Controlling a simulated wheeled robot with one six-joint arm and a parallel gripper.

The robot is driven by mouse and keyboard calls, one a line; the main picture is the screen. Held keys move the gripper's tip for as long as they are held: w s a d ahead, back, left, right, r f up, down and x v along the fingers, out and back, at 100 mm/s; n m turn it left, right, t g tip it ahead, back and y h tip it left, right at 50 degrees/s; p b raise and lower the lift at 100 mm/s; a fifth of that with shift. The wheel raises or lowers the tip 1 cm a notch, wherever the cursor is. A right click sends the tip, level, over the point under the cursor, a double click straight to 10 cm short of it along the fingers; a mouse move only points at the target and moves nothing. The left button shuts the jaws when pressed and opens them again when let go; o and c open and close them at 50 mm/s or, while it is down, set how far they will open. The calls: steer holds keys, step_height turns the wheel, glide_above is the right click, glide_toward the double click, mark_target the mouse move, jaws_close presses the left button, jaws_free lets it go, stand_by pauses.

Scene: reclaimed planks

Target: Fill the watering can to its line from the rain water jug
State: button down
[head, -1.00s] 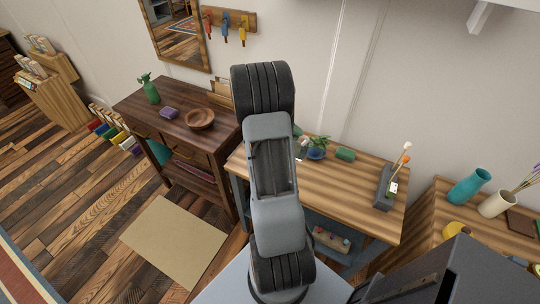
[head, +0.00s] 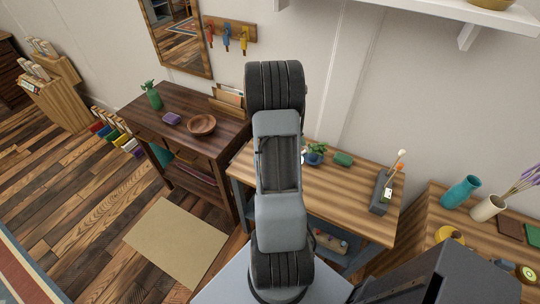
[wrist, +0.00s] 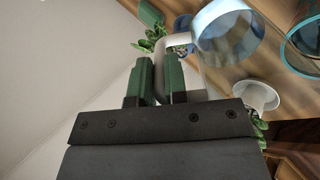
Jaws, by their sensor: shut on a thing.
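My gripper (wrist: 160,82), with green fingertips, is shut on a pale handle in the wrist view. The handle belongs to a clear, bluish jug (wrist: 228,32), which appears to be the rain water jug. A teal-rimmed see-through vessel (wrist: 303,58) is cut off at the right edge of the wrist view; I cannot tell whether it is the watering can. No fill line can be made out. In the head view my arm hides the gripper, the jug and part of the bench.
The wooden bench (head: 340,192) holds a potted plant (head: 315,152), a green block (head: 343,159) and a grey caddy (head: 382,190). A dark table with a wooden bowl (head: 201,124) stands left. A side table with a teal vase (head: 460,191) stands right. A white flared pot (wrist: 257,96) is near the jug.

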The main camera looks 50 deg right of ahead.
steer(key=shift+s+d+f+t+y, duration=0.2)
steer(key=shift+f+t+y, duration=0.1)
steer(key=shift+f, duration=0.3)
steer(key=shift+s+d+r+p, duration=0.1)
steer(key=shift+s+d+p, duration=0.1)
steer(key=shift+p, duration=0.15)
steer(key=shift+s+d+r+t+y+p, duration=0.2)
steer(key=shift+s+d+t+y+p, duration=0.45)
steer(key=shift+p, duration=0.45)
steer(key=shift+s+d+f+t+y+p, duration=0.45)
steer(key=shift+s+d+t+y+p, duration=0.3)
steer(key=shift+t+y+p, duration=0.5)
steer(key=shift+s+d+f+t+y+p, duration=0.4)
steer(key=shift+s+d+t+y+p, duration=0.35)
steer(key=shift+p, duration=0.75)
steer(key=shift+s, duration=0.1)
